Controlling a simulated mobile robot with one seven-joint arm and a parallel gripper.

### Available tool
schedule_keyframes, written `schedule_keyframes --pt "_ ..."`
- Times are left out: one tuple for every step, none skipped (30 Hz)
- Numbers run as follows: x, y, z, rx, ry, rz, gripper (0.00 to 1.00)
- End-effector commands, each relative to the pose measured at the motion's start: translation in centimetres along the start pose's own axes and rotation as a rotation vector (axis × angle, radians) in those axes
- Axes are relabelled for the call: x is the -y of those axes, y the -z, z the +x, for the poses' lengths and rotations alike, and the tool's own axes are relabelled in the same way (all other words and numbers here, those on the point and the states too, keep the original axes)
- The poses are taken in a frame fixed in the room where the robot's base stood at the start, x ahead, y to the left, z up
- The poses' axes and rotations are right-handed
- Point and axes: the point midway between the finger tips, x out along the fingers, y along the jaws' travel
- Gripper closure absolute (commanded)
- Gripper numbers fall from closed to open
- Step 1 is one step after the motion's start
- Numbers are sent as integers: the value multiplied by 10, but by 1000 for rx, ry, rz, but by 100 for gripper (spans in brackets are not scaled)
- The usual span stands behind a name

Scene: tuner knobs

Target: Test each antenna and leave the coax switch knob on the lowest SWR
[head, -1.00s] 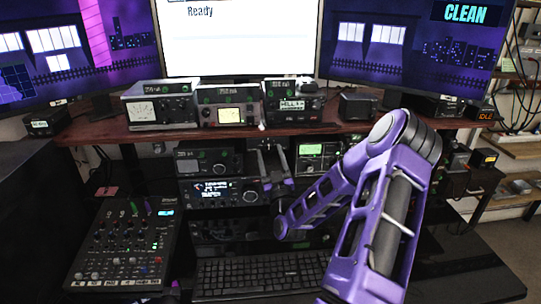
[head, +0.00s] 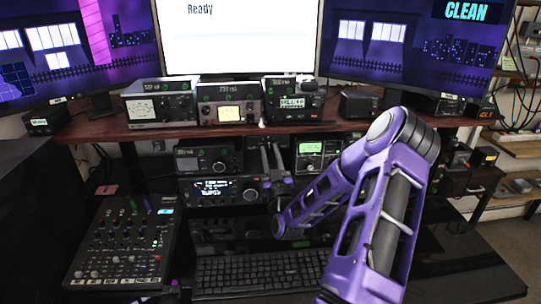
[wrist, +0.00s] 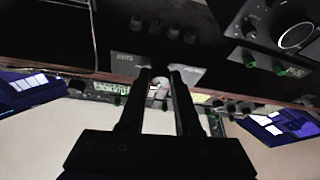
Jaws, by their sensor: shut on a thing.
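My gripper (head: 271,148) reaches up under the front edge of the wooden shelf, its two dark fingers close together. In the wrist view my gripper (wrist: 160,72) is shut on a small pale knob (wrist: 158,84), apparently the coax switch knob. The fingers hide most of the knob, so I cannot tell its setting. A grey labelled plate (wrist: 128,63) lies behind the fingertips. On the shelf, a box with a lit yellowish meter (head: 229,114) stands left of a unit with a green display (head: 292,103); the meter reading is too small to make out.
A left meter box (head: 158,109) also stands on the shelf (head: 110,127). A radio with a lit screen (head: 215,188) is left of my gripper, and a green-lit unit (head: 311,148) is right. A mixer (head: 125,245) and keyboard (head: 262,272) lie below.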

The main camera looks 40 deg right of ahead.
Motion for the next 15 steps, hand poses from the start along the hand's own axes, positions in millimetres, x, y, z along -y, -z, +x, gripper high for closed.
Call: schedule_keyframes --pt "1 -2 -1 -2 -9 22 100" --pt "2 -2 -1 -3 -14 36 100" --pt "2 -2 -1 -4 -23 59 100" --pt "2 -2 -1 -4 -32 77 100" --pt "3 -2 -1 -6 -40 97 100" --pt "3 -2 -1 -7 -52 125 100" --pt "4 -2 -1 -7 -60 146 100" --pt "4 -2 -1 -7 -70 169 100" --pt "4 -2 -1 -9 -82 200 100" --pt "4 -2 -1 -9 -93 221 100" --pt "5 -2 -1 -11 -102 244 100" --pt "5 -2 -1 -12 -115 274 100" --pt "5 -1 -1 -13 -123 296 100" --pt "6 -1 -1 -13 -133 317 100" --pt "6 -1 0 -15 -144 346 100"
